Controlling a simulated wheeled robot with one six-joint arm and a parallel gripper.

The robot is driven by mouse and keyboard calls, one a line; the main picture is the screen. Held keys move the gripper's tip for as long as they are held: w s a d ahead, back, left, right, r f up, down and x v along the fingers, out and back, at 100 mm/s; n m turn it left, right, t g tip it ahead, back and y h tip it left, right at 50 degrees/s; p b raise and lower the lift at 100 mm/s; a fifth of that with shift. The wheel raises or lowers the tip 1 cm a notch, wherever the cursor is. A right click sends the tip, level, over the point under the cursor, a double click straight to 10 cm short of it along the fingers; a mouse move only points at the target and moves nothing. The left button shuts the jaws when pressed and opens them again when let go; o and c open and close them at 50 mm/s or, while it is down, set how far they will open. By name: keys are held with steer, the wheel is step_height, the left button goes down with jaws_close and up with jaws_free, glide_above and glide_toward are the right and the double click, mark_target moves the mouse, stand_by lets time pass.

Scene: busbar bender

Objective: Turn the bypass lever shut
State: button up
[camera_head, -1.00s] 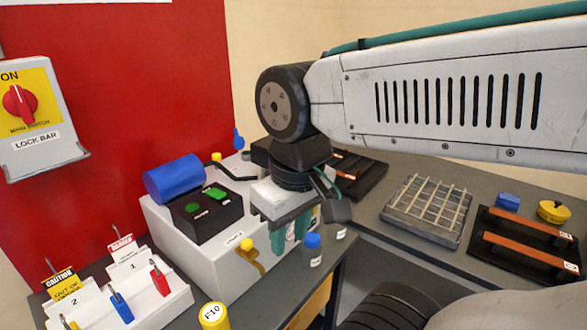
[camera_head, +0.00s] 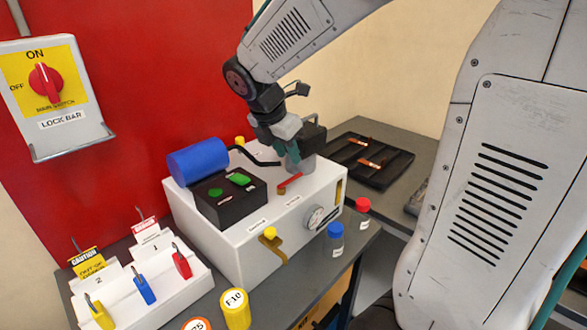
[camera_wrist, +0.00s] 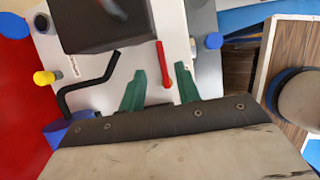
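The red bypass lever (camera_head: 290,183) lies on top of the white bender body (camera_head: 237,233). In the wrist view the lever (camera_wrist: 163,65) stands between my two green fingers, with a gap on both sides. My gripper (camera_head: 289,158) is open and hangs above the rear right of the body, close behind the lever. It also shows in the wrist view (camera_wrist: 165,80). The fingers do not appear to touch the lever. Their exact height over it is hard to tell, and the gripper partly hides the far side of the body's top.
A black button box (camera_head: 228,202) and a blue cylinder (camera_head: 197,162) with a bent black rod stand left of the lever. A gauge (camera_head: 315,217) is on the front. Padlocks and tags (camera_head: 145,288) stand front left. Bottles (camera_head: 335,238) stand front right.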

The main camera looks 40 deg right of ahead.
mark_target(296, 175)
steer(key=x, duration=0.6)
steer(key=shift+f, duration=0.15)
steer(key=shift+c, duration=0.3)
jaws_close()
